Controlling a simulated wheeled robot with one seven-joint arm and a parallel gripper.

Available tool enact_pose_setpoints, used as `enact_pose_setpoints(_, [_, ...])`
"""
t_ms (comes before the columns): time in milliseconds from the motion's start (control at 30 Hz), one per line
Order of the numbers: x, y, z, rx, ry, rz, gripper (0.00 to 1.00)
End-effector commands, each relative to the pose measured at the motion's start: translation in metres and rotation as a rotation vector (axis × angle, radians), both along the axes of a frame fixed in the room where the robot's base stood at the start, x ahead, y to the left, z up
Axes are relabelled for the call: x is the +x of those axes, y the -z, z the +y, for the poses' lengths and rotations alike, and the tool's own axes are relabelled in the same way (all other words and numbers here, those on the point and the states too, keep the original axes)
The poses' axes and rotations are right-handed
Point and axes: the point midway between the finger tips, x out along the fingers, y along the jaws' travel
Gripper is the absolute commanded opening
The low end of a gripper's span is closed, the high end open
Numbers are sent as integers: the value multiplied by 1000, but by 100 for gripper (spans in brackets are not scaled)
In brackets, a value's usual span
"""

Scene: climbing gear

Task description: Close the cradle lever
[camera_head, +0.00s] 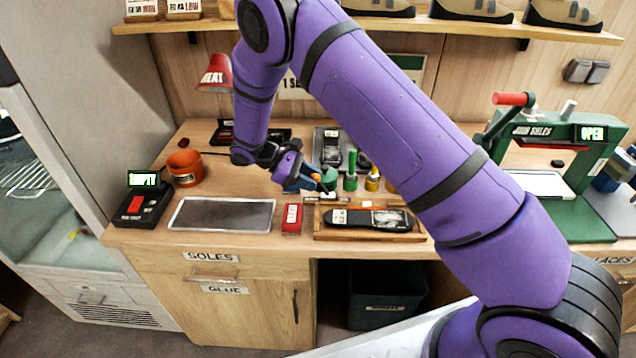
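My gripper (312,182) is over the middle of the workbench, at the end of my purple arm. It is small in view and partly covered by its own wrist, so I cannot tell if its fingers are open or shut. A blue part (298,186) and a small orange piece (316,177) show right by the fingers, and I cannot tell if they touch. A dark grey fixture (328,138) stands behind the gripper; I cannot tell if it is the cradle. A green press (548,133) at the right has a red-gripped lever (510,99) and a display reading OPEN.
Green and yellow pots (350,182) stand just right of the gripper. A wooden tray (368,236) holds a dark sole, with a red box (292,219) beside it. A grey mat (222,214), orange pot (185,167) and black device (143,205) are at left.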

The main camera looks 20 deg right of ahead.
Motion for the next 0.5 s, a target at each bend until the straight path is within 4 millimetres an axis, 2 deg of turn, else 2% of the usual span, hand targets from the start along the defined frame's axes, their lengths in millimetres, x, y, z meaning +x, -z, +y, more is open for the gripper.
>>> enact_pose_setpoints(300, [21, -29, 47, 2, -2, -2, 33])
enact_pose_setpoints(500, [28, -38, 60, 0, 0, -2, 33])
